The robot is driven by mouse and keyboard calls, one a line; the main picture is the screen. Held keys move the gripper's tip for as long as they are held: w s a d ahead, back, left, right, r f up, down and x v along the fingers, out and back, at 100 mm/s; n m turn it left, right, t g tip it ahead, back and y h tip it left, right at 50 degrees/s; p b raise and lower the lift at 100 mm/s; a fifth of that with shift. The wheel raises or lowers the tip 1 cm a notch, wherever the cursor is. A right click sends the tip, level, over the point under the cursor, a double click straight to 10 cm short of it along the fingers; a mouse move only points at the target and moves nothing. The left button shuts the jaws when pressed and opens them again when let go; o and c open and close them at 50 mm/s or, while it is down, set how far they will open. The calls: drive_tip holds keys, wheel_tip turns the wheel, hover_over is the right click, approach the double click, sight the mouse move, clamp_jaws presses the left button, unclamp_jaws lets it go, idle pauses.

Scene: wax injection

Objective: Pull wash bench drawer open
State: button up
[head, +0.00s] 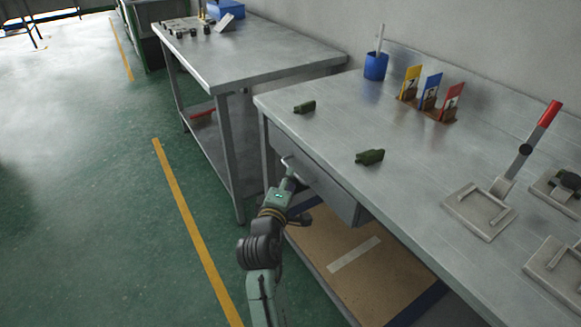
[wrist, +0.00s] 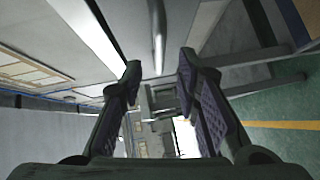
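The wash bench (head: 335,125) is a long grey metal table on the right in the head view. Its drawer (head: 325,184) hangs under the front edge of the top, its front about in line with that edge. The drawer handle, a thin metal bar (head: 289,161), is partly hidden by my gripper (head: 292,172). In the wrist view the bar (wrist: 158,35) shows in the gap between the tips of my gripper (wrist: 160,72). The two fingers are apart, with space on both sides of the bar. I cannot tell whether the bar is within the fingers' reach.
Two dark green pieces (head: 370,156) lie on the bench top. A blue cup (head: 376,66), coloured cards (head: 430,93) and a red-handled press (head: 525,145) stand there too. A lower shelf (head: 375,270) is below the drawer. Another metal table (head: 250,50) stands behind. Green floor (head: 110,200) is clear at left.

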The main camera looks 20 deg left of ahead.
drive_tip(key=w, duration=0.3)
drive_tip(key=w+p, duration=0.1)
drive_tip(key=w, duration=0.1)
drive_tip(key=shift+w+a+f, duration=0.35)
drive_tip(key=shift+a, duration=0.05)
drive_tip(key=shift+c, duration=0.4)
clamp_jaws()
